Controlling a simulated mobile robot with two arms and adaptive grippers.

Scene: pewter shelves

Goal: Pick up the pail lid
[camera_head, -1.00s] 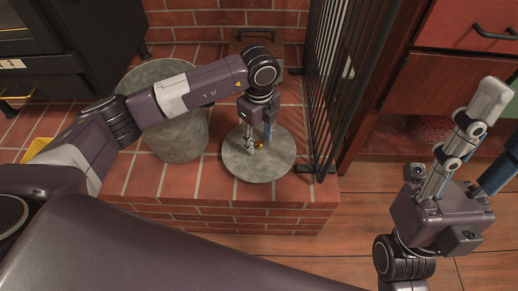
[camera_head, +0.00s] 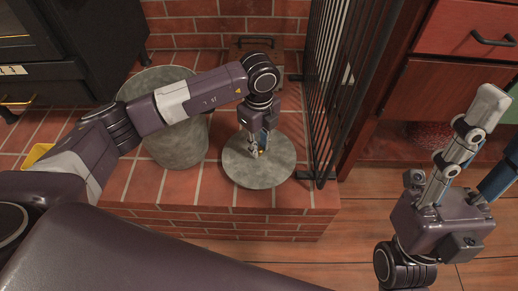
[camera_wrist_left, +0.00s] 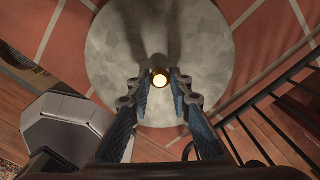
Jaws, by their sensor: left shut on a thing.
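The pail lid (camera_head: 245,174) is a round, flat, mottled grey disc with a small brass-coloured knob at its middle. It lies on the brick hearth beside the pail. My left gripper (camera_head: 259,152) reaches down from above and is shut on the lid's knob. In the left wrist view the knob (camera_wrist_left: 159,77) shows bright between the two fingertips, with the lid (camera_wrist_left: 205,45) below. The grey metal pail (camera_head: 178,148) stands left of the lid, partly hidden behind my left arm. My right gripper (camera_head: 505,118) is at the right, its fingers spread and empty.
A black metal fire screen (camera_head: 335,90) stands close to the right of the lid. A black stove (camera_head: 75,50) is at the upper left. A wooden box (camera_head: 250,47) sits behind my left wrist. The hearth ends just in front of the lid, above a wood floor (camera_head: 300,262).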

